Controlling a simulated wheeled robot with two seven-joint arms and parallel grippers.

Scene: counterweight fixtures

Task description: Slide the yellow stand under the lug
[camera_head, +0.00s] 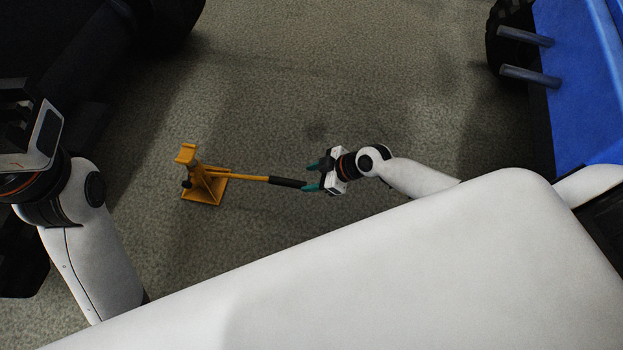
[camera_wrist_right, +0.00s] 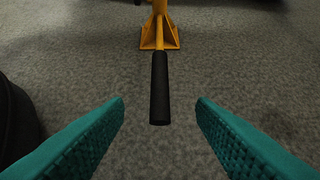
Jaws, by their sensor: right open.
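The yellow stand (camera_head: 205,188) stands upright on the floor, left of the middle in the head view. Its yellow bar runs right and ends in a black grip (camera_head: 287,182). My right gripper (camera_head: 313,177) is open, with teal fingertips close to the end of that grip. In the right wrist view the black grip (camera_wrist_right: 160,88) points toward the gap between the open fingers (camera_wrist_right: 160,112), and the stand's yellow base (camera_wrist_right: 159,36) shows behind it. My left gripper (camera_head: 18,120) is at the left edge, away from the stand; its fingertips are not clear. I cannot identify the lug.
A large dark body (camera_head: 70,50) with a rounded part fills the upper left. A blue structure (camera_head: 585,80) with two grey pegs (camera_head: 530,76) and a dark wheel-like part stands at the upper right. Bare carpet-like floor (camera_head: 330,80) lies between them.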

